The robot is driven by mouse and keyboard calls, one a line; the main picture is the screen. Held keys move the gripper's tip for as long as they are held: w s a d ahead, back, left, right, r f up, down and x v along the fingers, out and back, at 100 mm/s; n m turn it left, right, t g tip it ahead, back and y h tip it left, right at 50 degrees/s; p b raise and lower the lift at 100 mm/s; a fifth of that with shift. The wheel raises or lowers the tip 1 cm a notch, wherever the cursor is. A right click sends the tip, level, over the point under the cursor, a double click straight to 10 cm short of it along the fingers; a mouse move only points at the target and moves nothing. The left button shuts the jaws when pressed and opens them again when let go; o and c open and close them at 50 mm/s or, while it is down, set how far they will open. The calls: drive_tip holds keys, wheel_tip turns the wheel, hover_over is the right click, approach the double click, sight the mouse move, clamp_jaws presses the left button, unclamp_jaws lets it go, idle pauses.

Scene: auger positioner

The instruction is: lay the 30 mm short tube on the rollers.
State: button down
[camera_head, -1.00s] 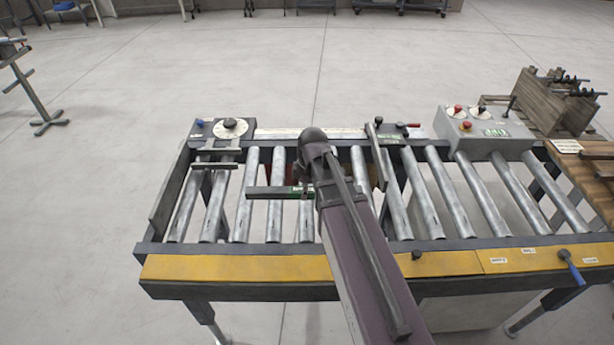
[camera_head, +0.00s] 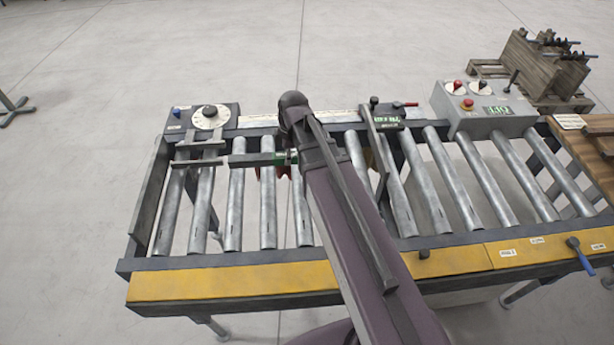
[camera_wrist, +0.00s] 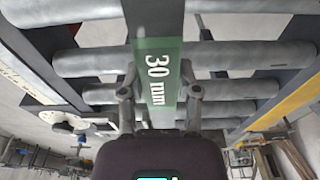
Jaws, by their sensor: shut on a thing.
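The 30 mm short tube is a grey bar with a green label (camera_wrist: 162,72) reading "30 mm" in the wrist view. My gripper (camera_wrist: 160,98) is shut on it, one finger on each side of the label. In the head view the tube (camera_head: 250,159) extends left from my gripper across the rollers (camera_head: 235,210), near their back ends. Its left end appears close to the grey bracket (camera_head: 197,162). My arm hides its right part. I cannot tell whether the tube touches the rollers or hangs just above them.
A dial unit (camera_head: 209,117) stands at the back left of the roller table. A clamp-like crossbar (camera_head: 377,145) crosses the rollers right of my arm. A control box (camera_head: 482,108) stands at back right. A yellow front rail (camera_head: 230,282) borders the rollers.

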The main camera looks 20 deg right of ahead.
drive_tip(key=shift+w, duration=0.1)
drive_tip(key=w+a+f+b, duration=0.1)
drive_tip(key=w+a, duration=0.9)
drive_tip(key=shift+w+a+f, duration=0.15)
drive_tip(key=shift+a, duration=0.1)
idle(0.4)
drive_tip(key=shift+w+a+f+b, duration=0.15)
drive_tip(key=shift+f+b, duration=0.45)
drive_tip(key=shift+b, duration=0.1)
drive_tip(key=shift+w+a+f+b, duration=0.15)
drive_tip(key=shift+f+b, duration=0.5)
drive_tip(key=shift+w+a+f+b, duration=0.15)
drive_tip(key=shift+f+b, duration=0.45)
drive_tip(key=shift+b, duration=0.1)
drive_tip(key=shift+f, duration=0.2)
drive_tip(key=shift+c, duration=1.6)
unclamp_jaws()
drive_tip(key=shift+r, duration=0.1)
drive_tip(key=shift+r, duration=0.1)
